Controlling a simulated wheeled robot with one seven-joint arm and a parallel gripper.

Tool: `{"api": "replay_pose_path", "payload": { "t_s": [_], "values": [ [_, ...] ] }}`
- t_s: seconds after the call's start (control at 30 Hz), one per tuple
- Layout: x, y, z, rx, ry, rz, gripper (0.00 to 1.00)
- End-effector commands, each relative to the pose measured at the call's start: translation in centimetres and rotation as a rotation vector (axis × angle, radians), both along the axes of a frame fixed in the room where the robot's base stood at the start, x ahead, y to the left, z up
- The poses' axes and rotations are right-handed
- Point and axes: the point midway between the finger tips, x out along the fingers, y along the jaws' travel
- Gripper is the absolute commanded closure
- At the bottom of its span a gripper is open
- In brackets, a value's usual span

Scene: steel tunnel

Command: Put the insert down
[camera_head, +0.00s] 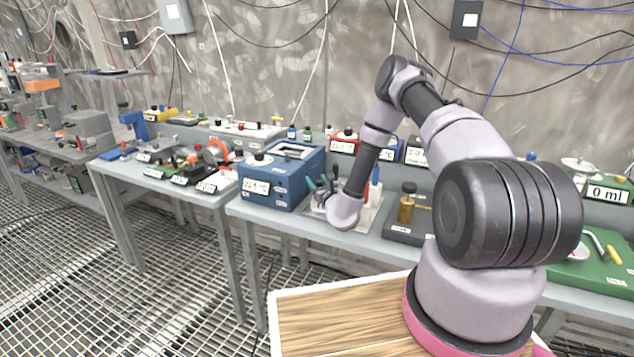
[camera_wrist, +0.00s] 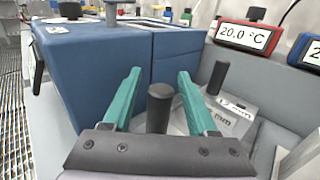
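My gripper (camera_wrist: 159,72) has two teal fingers, spread apart, with a gap on each side of a dark upright cylindrical handle (camera_wrist: 160,108). The handle appears between the fingers, and its lower end is hidden behind the gripper's dark palm. It looks like the insert's handle, but I see no finger touching it. A second dark handle (camera_wrist: 217,77) stands tilted in the picture on a light grey holder (camera_wrist: 238,103) with "mm" labels, to the right. In the head view, my gripper (camera_head: 318,186) is low over this holder, largely hidden by my wrist.
A blue instrument box (camera_head: 279,178), also in the wrist view (camera_wrist: 100,62), stands just left of my gripper. A red unit reading 20.0 °C (camera_wrist: 247,36) is behind right. An amber bottle (camera_head: 407,205) stands farther right on the bench. A second bench (camera_head: 160,180) is at left.

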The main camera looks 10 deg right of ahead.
Motion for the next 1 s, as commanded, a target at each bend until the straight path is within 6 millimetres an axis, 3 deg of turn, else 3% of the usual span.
{"api": "replay_pose_path", "payload": {
  "t_s": [0.1,0.23,0.63,0.8,1.0],
  "values": [
    [0.0,0.0,0.4,0.0,0.0,0.0,0.41],
    [-1.7,-0.2,0.2,-0.001,0.003,0.002,0.41],
    [-9.8,-1.4,0.2,0.001,0.003,0.003,0.41],
    [-11.4,-1.8,0.2,0.0,0.001,0.001,0.41],
    [-11.8,-1.8,0.5,0.001,-0.003,0.004,0.41]
  ]
}}
